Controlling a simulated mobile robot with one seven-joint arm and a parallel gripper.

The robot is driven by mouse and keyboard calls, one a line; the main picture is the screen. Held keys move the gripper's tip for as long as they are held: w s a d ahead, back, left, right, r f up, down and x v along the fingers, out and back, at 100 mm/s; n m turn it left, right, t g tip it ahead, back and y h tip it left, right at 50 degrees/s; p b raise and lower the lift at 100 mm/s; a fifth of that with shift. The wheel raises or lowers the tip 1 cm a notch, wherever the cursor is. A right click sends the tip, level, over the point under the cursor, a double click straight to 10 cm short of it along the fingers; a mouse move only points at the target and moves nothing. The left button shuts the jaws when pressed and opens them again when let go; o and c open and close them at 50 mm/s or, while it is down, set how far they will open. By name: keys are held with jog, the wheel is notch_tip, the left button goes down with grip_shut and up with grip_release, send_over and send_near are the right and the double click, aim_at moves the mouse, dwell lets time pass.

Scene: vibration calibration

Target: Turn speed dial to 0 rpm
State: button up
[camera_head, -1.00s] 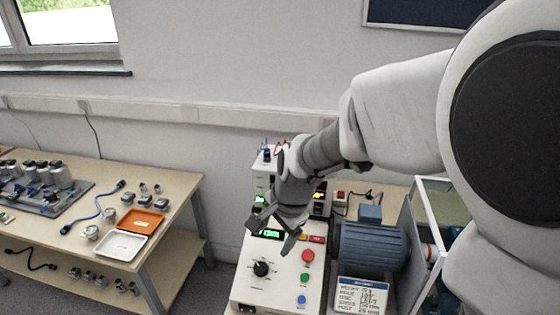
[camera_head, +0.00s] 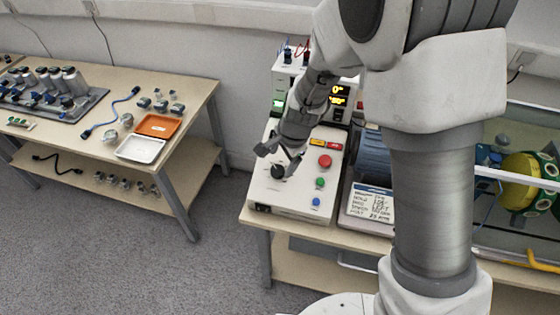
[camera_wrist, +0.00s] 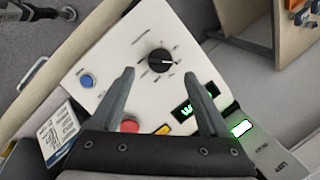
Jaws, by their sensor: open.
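The speed dial is a round black knob (camera_wrist: 160,61) with a pale pointer line and a printed scale around it, on the white control box (camera_wrist: 122,48). In the wrist view it sits beyond and between my fingertips. My gripper (camera_wrist: 159,76) is open and empty, its two dark fingers apart. In the head view my gripper (camera_head: 279,155) hangs just above the dial (camera_head: 278,172), partly covering the box's display. I cannot tell any contact. The green display (camera_wrist: 195,103) is partly hidden by a finger in the wrist view.
Red (camera_head: 325,161), green (camera_head: 320,182) and blue (camera_head: 316,202) buttons sit right of the dial. A power unit (camera_head: 283,76) stands behind the box. A blue motor (camera_head: 372,158) and a label card (camera_head: 371,205) lie to the right. The left table holds orange (camera_head: 158,126) and white trays (camera_head: 141,149).

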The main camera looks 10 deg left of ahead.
aim_at(278, 168)
jog(key=shift+x, duration=2.5)
grip_shut()
